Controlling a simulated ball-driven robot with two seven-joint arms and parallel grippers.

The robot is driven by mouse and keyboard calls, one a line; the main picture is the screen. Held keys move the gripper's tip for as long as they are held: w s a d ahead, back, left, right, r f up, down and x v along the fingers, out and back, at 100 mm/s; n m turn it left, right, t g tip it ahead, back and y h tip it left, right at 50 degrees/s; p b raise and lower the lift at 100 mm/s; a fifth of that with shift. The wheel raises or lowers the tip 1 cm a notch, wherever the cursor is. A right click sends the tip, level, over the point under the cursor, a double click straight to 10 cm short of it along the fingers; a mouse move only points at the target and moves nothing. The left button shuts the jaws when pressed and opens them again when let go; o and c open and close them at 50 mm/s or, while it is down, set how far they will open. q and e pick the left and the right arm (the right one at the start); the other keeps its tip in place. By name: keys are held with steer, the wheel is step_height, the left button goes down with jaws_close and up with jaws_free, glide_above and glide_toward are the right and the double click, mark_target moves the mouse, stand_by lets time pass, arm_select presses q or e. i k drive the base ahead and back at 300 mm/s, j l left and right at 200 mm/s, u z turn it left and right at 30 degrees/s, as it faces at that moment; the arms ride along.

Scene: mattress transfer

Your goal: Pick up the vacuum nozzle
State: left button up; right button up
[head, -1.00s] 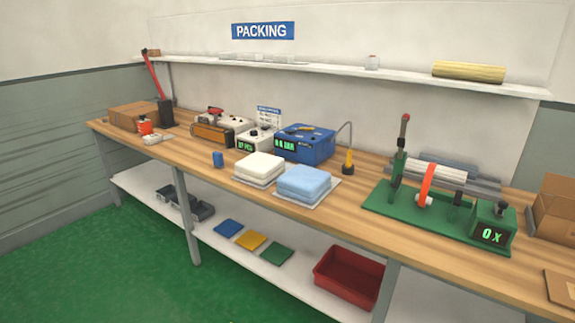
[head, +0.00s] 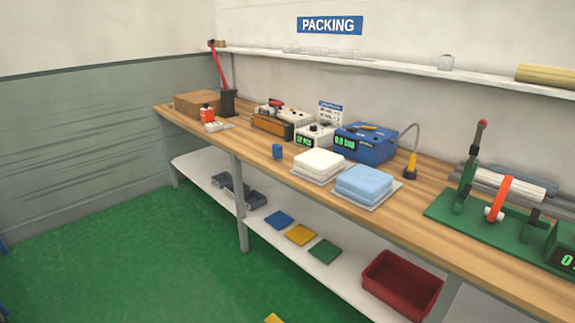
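The vacuum nozzle (head: 410,168), yellow with a dark base, stands upright on the wooden bench at the right of a blue machine (head: 366,143). A thin grey hose (head: 415,135) arches from the machine's side over to the nozzle. The blue machine has a green lit display on its front. A white mattress stack (head: 319,162) and a light blue mattress stack (head: 364,182) lie on thin trays in front of the machine.
A green rig (head: 460,212) with rollers and an orange ring stands right of the nozzle. A red bin (head: 402,285) sits on the lower shelf. Green floor (head: 130,255) is open at the left.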

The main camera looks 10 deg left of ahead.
mark_target(413, 157)
steer(key=i+j+z, duration=0.15)
steer(key=i, duration=0.3)
steer(key=i+j+z, duration=0.15)
steer(key=i, duration=0.3)
steer(key=i+j+z, duration=0.2)
steer(key=i+j, duration=0.2)
